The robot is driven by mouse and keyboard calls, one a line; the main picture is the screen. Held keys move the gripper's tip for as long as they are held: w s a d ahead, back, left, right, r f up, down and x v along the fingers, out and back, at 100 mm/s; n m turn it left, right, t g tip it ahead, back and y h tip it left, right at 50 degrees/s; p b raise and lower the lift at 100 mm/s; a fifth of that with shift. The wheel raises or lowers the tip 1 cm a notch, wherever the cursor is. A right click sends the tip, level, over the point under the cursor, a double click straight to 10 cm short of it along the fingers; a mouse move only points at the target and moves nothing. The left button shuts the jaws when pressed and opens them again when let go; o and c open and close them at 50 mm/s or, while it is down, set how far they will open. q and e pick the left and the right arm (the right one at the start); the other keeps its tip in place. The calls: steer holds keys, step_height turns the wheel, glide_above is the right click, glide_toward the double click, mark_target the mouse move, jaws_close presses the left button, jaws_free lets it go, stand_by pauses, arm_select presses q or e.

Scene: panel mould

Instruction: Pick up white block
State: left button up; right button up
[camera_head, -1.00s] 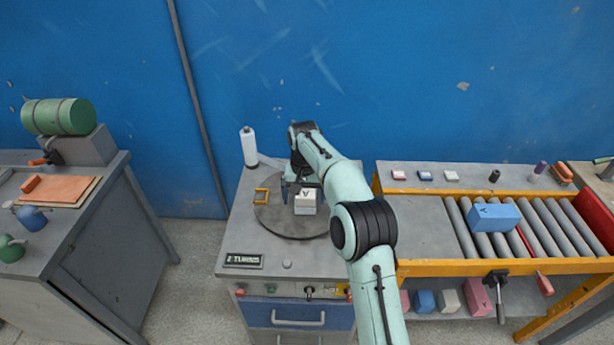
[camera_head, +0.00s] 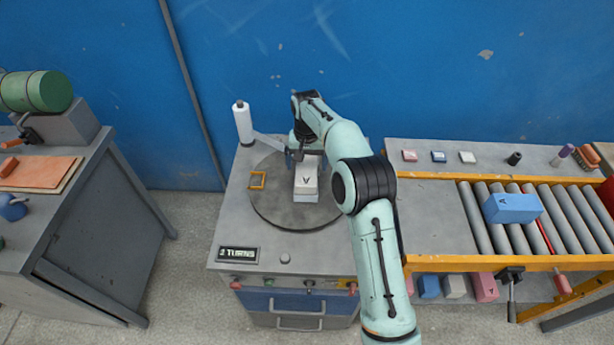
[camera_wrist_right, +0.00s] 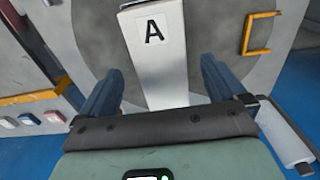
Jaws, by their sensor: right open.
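The white block (camera_head: 306,186) stands on the round dark turntable (camera_head: 275,209) of the grey cabinet. It bears a black letter A, which also shows on the block in the right wrist view (camera_wrist_right: 160,60). My right gripper (camera_head: 300,155) is at the block's far end in the head view, partly hidden by its own arm. In the right wrist view my right gripper (camera_wrist_right: 160,72) is open, with one blue finger on each side of the block. My left gripper is not in view.
To the right, a roller conveyor (camera_head: 480,220) with yellow rails carries a blue block (camera_head: 512,208). A sign (camera_head: 238,254) lies at the front left.

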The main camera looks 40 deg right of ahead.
steer(key=f, duration=0.5)
steer(key=w+f, duration=0.1)
steer(key=f, duration=0.1)
steer(key=shift+d+f, duration=0.2)
steer(key=shift+d, duration=0.15)
steer(key=c, duration=1.2)
steer(key=shift+r, duration=0.15)
steer(key=c, duration=0.4)
steer(key=shift+o, duration=0.2)
steer(key=shift+r, duration=0.1)
